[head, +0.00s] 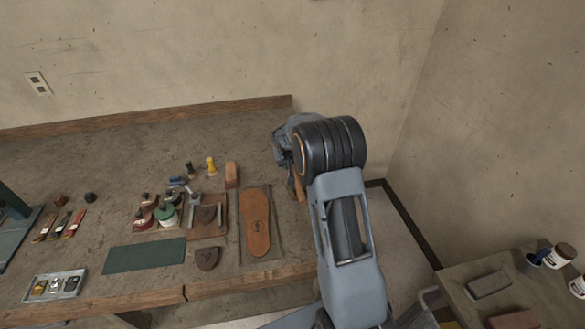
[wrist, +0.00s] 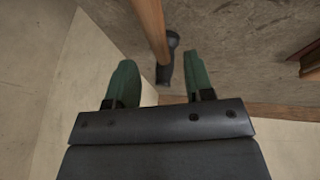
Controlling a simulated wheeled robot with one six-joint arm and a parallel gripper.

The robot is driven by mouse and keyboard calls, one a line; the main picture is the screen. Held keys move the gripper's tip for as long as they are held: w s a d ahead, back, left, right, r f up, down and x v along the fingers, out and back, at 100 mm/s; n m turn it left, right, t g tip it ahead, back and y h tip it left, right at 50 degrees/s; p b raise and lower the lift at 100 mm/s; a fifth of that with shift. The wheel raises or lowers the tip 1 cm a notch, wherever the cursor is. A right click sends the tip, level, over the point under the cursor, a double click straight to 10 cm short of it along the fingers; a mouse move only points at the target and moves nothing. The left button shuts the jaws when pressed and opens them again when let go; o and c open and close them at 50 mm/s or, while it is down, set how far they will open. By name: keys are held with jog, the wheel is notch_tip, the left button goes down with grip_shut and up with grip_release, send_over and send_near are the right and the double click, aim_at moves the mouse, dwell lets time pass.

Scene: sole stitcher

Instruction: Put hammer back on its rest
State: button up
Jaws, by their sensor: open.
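My gripper (wrist: 160,61) is open, with one green finger on each side of the hammer's line. No finger visibly touches it. In the head view, a short brown wooden piece (head: 299,188), probably the hammer's handle, shows beside my arm at the bench's right edge. My wrist hides most of the gripper there. I cannot pick out the hammer's rest for certain.
The workbench (head: 130,285) carries a brown sole (head: 256,222), a green mat (head: 144,255), a wooden block (head: 232,175), jars and a metal tray (head: 55,286). A second table (head: 460,292) with cups stands at lower right. Floor shows between them.

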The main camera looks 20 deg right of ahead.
jog(key=s+a+r+y, duration=0.1)
jog(key=s+a+r, duration=0.2)
jog(key=s+r, duration=0.4)
jog(key=s+a+r, duration=0.4)
jog(key=s+r, duration=0.3)
jog(key=s, duration=0.1)
jog(key=s+a+n+y, duration=0.1)
jog(key=s+a, duration=0.1)
jog(key=s, duration=0.6)
jog(key=s+a+y, duration=0.1)
jog(key=s+a, duration=0.1)
jog(key=s, duration=0.5)
jog(key=shift+s+a+f+n+b, duration=0.25)
jog(key=shift+s+f+n+b, duration=0.05)
jog(key=shift+s+n+b, duration=0.1)
